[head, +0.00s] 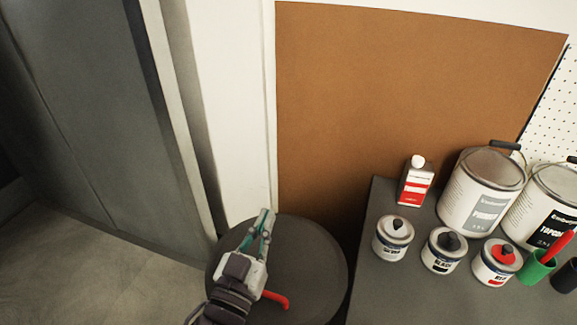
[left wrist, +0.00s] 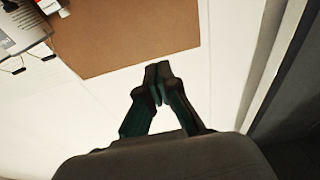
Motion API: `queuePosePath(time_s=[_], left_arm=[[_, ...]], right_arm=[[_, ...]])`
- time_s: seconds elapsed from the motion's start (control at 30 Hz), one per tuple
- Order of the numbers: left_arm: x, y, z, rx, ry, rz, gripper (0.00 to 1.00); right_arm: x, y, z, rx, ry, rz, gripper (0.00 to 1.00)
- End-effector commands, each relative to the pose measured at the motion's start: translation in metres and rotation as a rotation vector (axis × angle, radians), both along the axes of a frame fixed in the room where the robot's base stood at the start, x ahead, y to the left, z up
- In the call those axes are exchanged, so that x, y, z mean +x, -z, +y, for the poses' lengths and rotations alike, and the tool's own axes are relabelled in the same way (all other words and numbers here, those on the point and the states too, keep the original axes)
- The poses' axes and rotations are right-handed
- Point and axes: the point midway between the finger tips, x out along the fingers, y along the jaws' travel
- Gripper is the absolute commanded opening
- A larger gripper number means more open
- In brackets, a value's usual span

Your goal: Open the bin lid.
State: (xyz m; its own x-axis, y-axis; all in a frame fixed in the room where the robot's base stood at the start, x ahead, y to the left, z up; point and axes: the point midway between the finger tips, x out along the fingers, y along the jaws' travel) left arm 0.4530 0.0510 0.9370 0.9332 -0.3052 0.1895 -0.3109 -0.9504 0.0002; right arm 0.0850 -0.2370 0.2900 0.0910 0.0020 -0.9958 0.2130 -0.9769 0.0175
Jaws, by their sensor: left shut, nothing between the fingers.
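The bin shows from above in the head view as a round dark grey lid (head: 318,262), lying flat and looking shut. A red curved piece (head: 275,299), which looks like a handle, shows on the lid beside my left gripper, partly hidden by it. My left gripper (head: 267,213) is over the lid, its fingertips reaching the lid's back edge in the picture. The fingers are shut with nothing between them, and they also show together in the left wrist view (left wrist: 158,72). I cannot tell whether the gripper touches the lid. My right gripper is not in view.
A dark table (head: 360,285) stands right of the bin with several paint cans, a red-and-white bottle (head: 416,181) and a green cup (head: 537,266). A brown board (head: 400,95) is on the wall behind. Open floor (head: 90,270) lies to the left.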

Motion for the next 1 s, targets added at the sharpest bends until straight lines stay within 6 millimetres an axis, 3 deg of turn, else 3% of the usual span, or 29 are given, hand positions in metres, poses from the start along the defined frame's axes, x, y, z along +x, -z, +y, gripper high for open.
queuePosePath(time_s=[0.6, 0.8, 1.0], left_arm=[[0.107, -0.023, -0.034, 0.002, -0.001, 0.000, 0.00], [0.124, -0.025, -0.040, 0.001, -0.002, 0.002, 0.00], [0.127, -0.025, -0.041, 0.002, -0.002, 0.003, 0.00]], right_arm=[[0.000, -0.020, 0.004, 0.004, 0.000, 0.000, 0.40], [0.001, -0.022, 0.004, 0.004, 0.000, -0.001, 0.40], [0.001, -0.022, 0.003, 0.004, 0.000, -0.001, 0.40]])
